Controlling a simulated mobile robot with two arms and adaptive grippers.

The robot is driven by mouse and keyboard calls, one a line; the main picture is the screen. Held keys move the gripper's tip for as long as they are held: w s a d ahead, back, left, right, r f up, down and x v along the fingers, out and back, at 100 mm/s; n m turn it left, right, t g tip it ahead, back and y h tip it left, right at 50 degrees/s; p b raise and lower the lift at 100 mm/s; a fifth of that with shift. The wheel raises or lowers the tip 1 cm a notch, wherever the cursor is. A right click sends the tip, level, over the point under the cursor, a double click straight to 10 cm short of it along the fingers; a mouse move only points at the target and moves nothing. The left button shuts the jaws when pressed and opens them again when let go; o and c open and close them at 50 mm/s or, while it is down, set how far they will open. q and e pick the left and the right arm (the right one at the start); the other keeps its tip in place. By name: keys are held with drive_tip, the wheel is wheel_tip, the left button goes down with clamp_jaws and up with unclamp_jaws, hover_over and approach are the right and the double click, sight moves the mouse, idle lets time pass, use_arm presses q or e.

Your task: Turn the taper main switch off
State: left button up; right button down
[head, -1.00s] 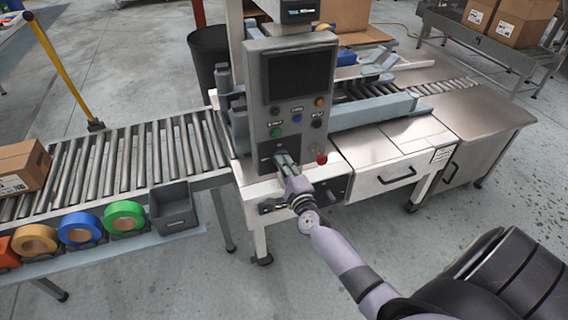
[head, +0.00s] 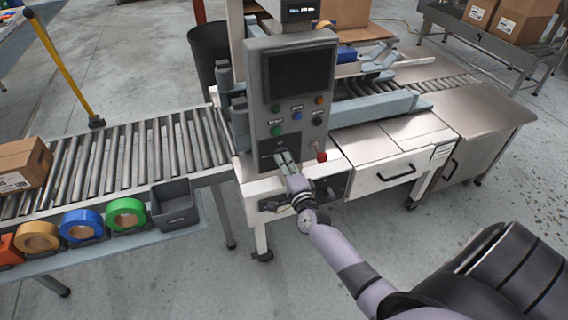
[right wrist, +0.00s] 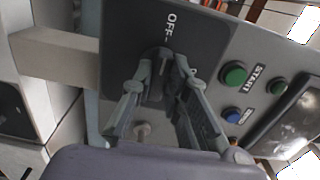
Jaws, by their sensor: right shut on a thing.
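The taper main switch (right wrist: 163,62) is a dark rotary handle on a black plate. The white word OFF (right wrist: 170,24) with a short mark is printed beside it. My right gripper (right wrist: 157,78) is shut on the handle, one finger on each side. In the head view my right gripper (head: 284,158) reaches the lower part of the grey control panel (head: 258,112) and hides most of the switch. The handle's exact angle is hard to tell. My left gripper is not in view.
A green START button (right wrist: 235,74) and a blue button (right wrist: 232,115) sit near the switch. A red knob (head: 321,157) is right of my gripper. A roller conveyor (head: 125,160) lies left, with a grey bin (head: 174,220) and tape rolls along its front edge.

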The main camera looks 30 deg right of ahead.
drive_tip(key=c, duration=1.6)
unclamp_jaws()
drive_tip(key=shift+o, duration=0.2)
drive_tip(key=v, duration=1.2)
drive_tip(key=shift+f, duration=0.1)
